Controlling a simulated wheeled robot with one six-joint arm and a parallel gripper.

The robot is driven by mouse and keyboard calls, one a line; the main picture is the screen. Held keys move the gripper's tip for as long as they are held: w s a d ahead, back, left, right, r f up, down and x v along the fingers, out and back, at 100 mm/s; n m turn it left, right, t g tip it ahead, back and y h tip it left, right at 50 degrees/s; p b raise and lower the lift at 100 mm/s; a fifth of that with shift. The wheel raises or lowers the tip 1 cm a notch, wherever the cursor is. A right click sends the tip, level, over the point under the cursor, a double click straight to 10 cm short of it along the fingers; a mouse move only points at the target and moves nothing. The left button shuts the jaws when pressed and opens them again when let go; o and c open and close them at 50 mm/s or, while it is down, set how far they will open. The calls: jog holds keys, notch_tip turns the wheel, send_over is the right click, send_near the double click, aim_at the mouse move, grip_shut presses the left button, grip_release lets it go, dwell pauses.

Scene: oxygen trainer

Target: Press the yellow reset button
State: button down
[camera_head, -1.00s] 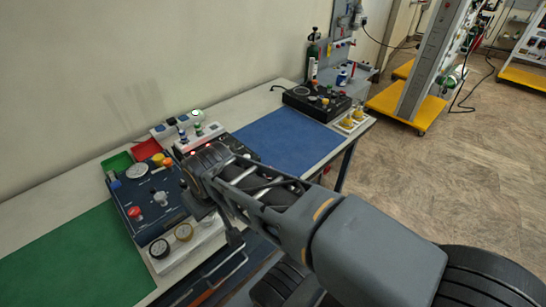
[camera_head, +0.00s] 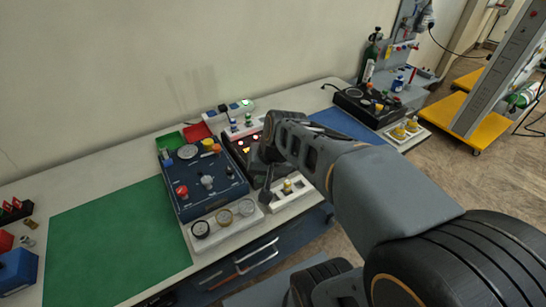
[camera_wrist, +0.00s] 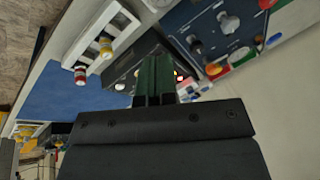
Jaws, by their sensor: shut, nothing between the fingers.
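A blue control box (camera_head: 188,190) stands left of my arm in the head view. It has a yellow button (camera_head: 208,142) and an orange one near its back right corner, plus a red knob (camera_head: 181,191). In the wrist view the box (camera_wrist: 190,18) is at the top, with the yellow button (camera_wrist: 240,55) beside the orange one. I cannot read which is labelled reset. My gripper (camera_wrist: 155,62) is shut and empty, over the dark lamp panel (camera_wrist: 122,75) right of the blue box. It appears apart from the buttons. My arm partly hides that panel in the head view.
Gauges sit on a white tray (camera_head: 225,222) before the blue box. Another white tray (camera_head: 292,194) with fittings stands near my gripper. Red and green bins (camera_head: 196,132) and a white strip (camera_head: 228,112) are behind. The green mat (camera_head: 110,240) is clear.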

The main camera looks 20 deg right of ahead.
jog(key=w+d+f+m+t+y+p, duration=0.1)
jog(key=w+d+m+y+p, duration=0.1)
jog(key=w+d+m, duration=0.3)
jog(key=w+d+f+m+t+y+p, duration=0.1)
jog(key=w+d+m+t+y+p, duration=0.1)
jog(key=w+d+m, duration=0.3)
jog(key=w+m, duration=0.3)
jog(key=w, duration=0.3)
jog(key=shift+w+d+f+y, duration=0.2)
jog(key=shift+w+d+y, duration=0.05)
jog(key=shift+d+y, duration=0.05)
jog(key=shift+f, duration=0.1)
notch_tip(320, 180, down, 9)
jog(key=b, duration=0.6)
jog(key=shift+b, duration=0.35)
dwell(0.9)
jog(key=shift+f+b, duration=0.25)
jog(key=shift+b, duration=0.2)
